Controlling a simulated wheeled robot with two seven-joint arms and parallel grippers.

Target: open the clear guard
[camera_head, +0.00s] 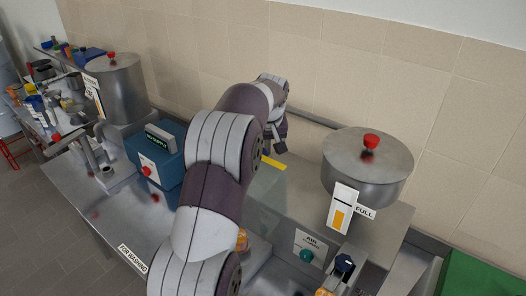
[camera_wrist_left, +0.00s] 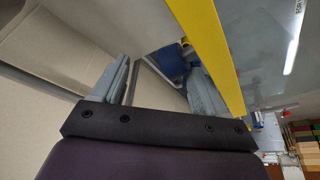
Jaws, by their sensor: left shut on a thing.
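The clear guard (camera_head: 265,192) is a see-through panel with a yellow strip along its upper edge, standing at the middle of the steel bench in the head view. Its yellow strip (camera_wrist_left: 215,50) runs close beside the right-hand finger in the left wrist view. My left gripper (camera_head: 279,146) is at the guard's top edge, behind the yellow strip, and is shut on the guard. In the left wrist view its two grey fingers (camera_wrist_left: 157,62) stand apart; the exact grip point is unclear. My arm hides part of the guard. My right gripper is not in view.
A steel tank with a red knob (camera_head: 372,180) and a FULL label stands right of the guard. A blue box (camera_head: 158,160) with a red button is to the left. A green AIR button (camera_head: 306,256) is in front. Another steel tank (camera_head: 121,92) stands further left.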

